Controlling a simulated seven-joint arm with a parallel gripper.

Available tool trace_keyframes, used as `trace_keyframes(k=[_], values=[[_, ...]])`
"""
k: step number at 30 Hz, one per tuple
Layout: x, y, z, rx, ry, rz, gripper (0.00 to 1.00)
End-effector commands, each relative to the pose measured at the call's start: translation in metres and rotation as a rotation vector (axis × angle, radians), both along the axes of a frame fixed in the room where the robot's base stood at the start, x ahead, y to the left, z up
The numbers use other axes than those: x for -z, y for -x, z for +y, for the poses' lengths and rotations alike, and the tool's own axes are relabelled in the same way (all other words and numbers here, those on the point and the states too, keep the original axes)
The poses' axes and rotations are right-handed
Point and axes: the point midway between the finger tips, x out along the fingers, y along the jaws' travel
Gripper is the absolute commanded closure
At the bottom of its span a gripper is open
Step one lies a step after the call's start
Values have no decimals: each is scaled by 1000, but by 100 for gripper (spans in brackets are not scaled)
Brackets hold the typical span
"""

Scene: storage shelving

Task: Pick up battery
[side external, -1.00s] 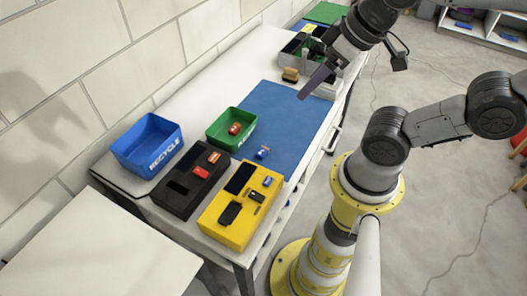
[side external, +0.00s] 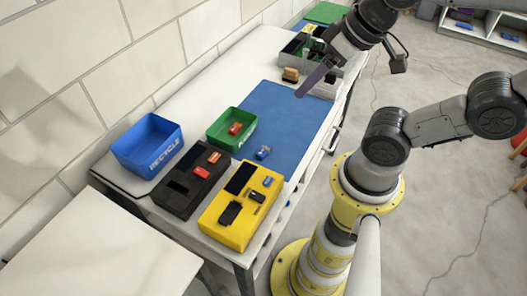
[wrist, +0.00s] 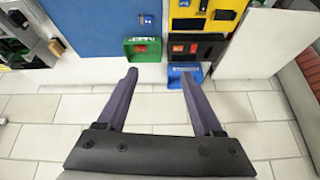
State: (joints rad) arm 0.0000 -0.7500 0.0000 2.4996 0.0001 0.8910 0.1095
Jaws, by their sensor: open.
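Several small battery-like items are in view; I cannot tell which one the task means. A blue one (side external: 262,153) lies on the blue mat (side external: 285,115), near its front edge; it also shows in the wrist view (wrist: 147,20). A red one (side external: 235,129) is in the green bin (side external: 222,140). A red one (side external: 201,173) and an orange one (side external: 215,158) are on the black tray (side external: 178,200). My gripper (side external: 299,94) is above the far part of the mat, apart from all of them. In the wrist view its two purple fingers (wrist: 160,76) are spread, with nothing between them.
A yellow tray (side external: 225,228) with small dark and blue items stands at the bench's front. A blue recycle bin (side external: 150,150) is at the left by the block wall. A grey organizer (side external: 325,85) and a brown brush (side external: 290,75) are behind. Most of the mat is clear.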

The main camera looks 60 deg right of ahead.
Motion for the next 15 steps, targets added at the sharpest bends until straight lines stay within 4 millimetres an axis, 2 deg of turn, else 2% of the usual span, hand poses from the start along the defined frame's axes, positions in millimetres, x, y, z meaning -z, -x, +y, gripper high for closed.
trace_keyframes(k=[4,8,11,14,15], values=[[-13,-18,0,243,-140,-47,32],[-10,-50,-3,531,-288,-19,32],[4,-80,-9,770,-386,31,32],[33,-112,-17,1029,-461,97,32],[49,-123,-21,1131,-481,128,32]])
